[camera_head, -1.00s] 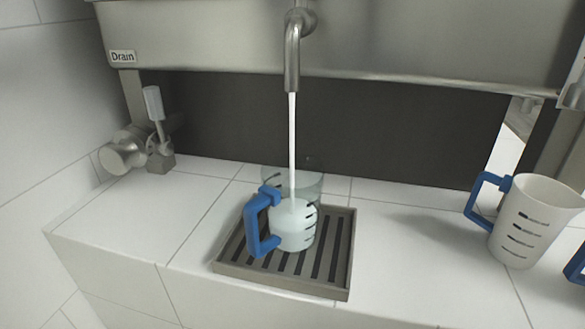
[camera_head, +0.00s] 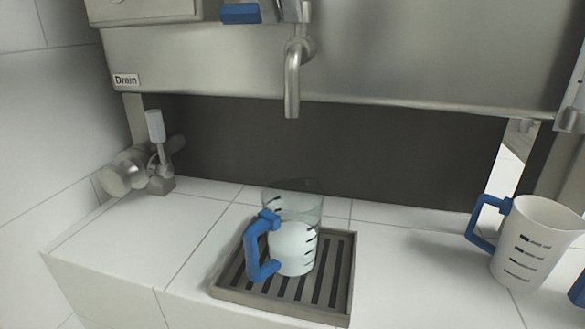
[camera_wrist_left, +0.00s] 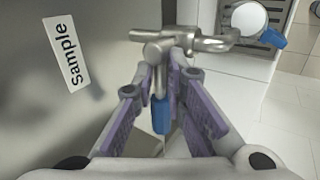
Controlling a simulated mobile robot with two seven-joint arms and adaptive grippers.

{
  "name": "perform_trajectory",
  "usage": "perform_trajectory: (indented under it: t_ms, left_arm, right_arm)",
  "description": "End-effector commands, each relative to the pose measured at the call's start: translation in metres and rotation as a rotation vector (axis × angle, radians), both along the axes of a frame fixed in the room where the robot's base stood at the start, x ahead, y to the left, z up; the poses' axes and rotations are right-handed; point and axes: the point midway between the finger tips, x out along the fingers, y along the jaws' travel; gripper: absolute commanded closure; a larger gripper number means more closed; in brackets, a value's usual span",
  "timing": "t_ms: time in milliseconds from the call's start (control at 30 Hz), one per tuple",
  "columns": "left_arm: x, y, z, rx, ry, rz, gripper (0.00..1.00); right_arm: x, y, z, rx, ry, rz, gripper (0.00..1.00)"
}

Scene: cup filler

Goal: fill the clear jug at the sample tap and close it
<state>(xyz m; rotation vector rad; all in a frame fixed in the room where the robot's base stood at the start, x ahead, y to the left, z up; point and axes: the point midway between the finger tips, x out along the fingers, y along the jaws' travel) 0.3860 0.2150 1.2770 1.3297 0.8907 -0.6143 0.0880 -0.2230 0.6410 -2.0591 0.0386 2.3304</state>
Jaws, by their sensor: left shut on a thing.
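The clear jug (camera_head: 295,206) stands upright on the slatted drip tray (camera_head: 226,288), with its blue handle (camera_head: 257,245) to the left. White liquid fills its lower part. The sample tap spout (camera_head: 292,85) hangs above the jug, with no stream coming out. The jug also shows in the left wrist view (camera_wrist_left: 243,19). My left gripper (camera_wrist_left: 165,78) is at the sample tap, its purple-padded fingers shut on the blue-tipped tap lever (camera_wrist_left: 160,116). In the head view the blue lever tip (camera_head: 240,14) shows at the top edge. My right gripper is not in view.
A white jug (camera_head: 522,240) with a blue handle stands on the counter at right, with part of another blue handle beyond it. A drain valve (camera_head: 155,165) stands at the left below the "Drain" label (camera_head: 126,80). The tiled counter between tray and valve is clear.

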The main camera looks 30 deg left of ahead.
Motion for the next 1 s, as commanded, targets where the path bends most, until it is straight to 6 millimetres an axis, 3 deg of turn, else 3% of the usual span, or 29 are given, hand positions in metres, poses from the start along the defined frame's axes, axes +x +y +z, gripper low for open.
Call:
perform_trajectory:
  t_ms: [367, 400, 500, 800, 1000]
  left_arm:
    - [0.002, 0.001, 0.000, 0.003, -0.003, -0.060, 1.00]
    - [0.002, 0.001, 0.000, 0.003, -0.003, -0.060, 0.80]
    - [0.002, 0.001, 0.000, 0.003, -0.003, -0.059, 0.63]
    - [0.000, 0.001, 0.003, 0.003, -0.004, -0.057, 0.63]
    - [-0.021, -0.003, 0.036, 0.002, -0.006, -0.058, 0.63]
  right_arm:
    - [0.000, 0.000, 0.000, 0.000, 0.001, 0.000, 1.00]
    - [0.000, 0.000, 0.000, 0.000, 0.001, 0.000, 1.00]
    - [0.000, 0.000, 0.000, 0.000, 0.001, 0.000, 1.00]
    - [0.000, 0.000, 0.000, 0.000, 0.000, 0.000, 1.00]
    - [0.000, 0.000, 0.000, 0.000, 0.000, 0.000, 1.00]
